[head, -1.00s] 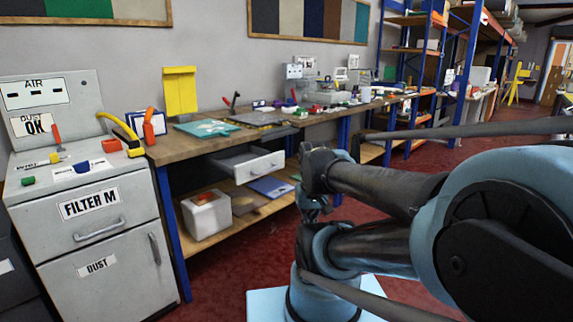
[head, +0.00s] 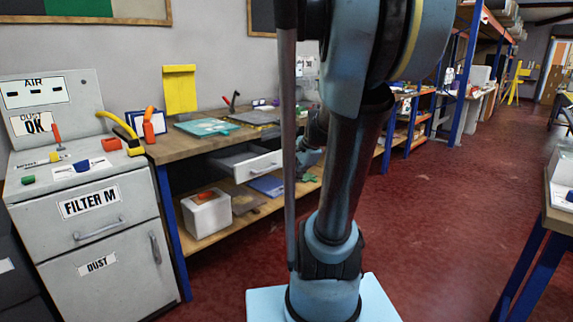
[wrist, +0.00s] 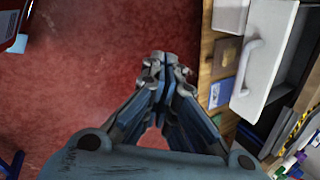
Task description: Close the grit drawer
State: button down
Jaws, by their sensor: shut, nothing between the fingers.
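A grey drawer with a white front (head: 262,165) stands pulled out under the wooden workbench (head: 185,150). No label on it can be read. In the wrist view its front (wrist: 268,50) and pale bar handle (wrist: 247,66) are at the upper right, with the dark drawer inside beyond. My gripper (wrist: 158,62) is shut and empty, pointing over the red floor to the left of the drawer front, with a gap between them. In the head view my arm hides most of the gripper and the right end of the drawer front.
A grey cabinet (head: 107,238) marked FILTER M and DUST stands left of the bench. A white bin (head: 206,214) and a blue flat item (head: 267,186) lie on the lower shelf. Another table (head: 558,212) is at the right edge. The red floor (head: 430,230) between is open.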

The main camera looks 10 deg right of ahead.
jog(key=w+d+m+t+y, duration=0.15)
jog(key=w+d+m, duration=0.25)
jog(key=w+m, duration=0.45)
jog(key=w+d+m+t+y, duration=0.15)
jog(key=w+d+m, duration=0.4)
jog(key=w, duration=0.65)
jog(key=w+a+f+h, duration=0.1)
jog(key=w+a+f, duration=0.5)
jog(key=w+a, duration=0.1)
jog(key=shift+w+m, duration=0.3)
jog(key=shift+w, duration=0.3)
